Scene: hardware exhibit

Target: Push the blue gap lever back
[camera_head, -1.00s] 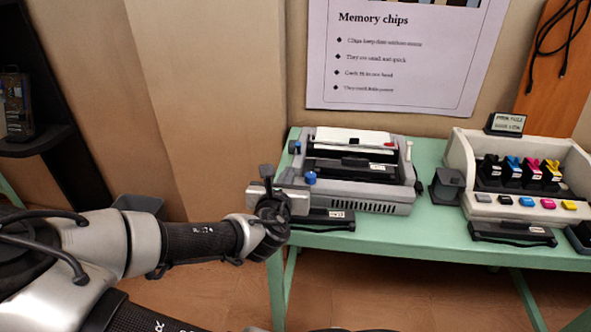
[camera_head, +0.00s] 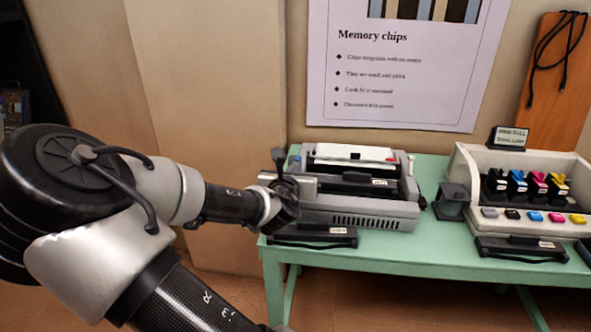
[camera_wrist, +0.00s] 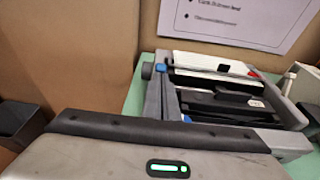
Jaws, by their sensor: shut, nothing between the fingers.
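The grey printer (camera_head: 372,212) stands on the green table, with a white sheet on top. In the wrist view, a blue piece (camera_wrist: 160,67) is at its far left corner and a second blue piece (camera_wrist: 186,118) shows just past my gripper's edge. I cannot tell which is the gap lever. In the head view, a blue bit (camera_head: 295,160) shows at the printer's left side; the front blue piece is hidden behind my gripper. My gripper (camera_head: 300,184) is shut and empty at the printer's left front. Its fingertips and any contact are hidden.
On the green table (camera_head: 425,246), a dark label holder (camera_head: 322,235) lies before the printer. A cream ink unit (camera_head: 470,165) with several coloured cartridges stands to the right, with a small dark grey box (camera_head: 450,200) between. A poster hangs behind.

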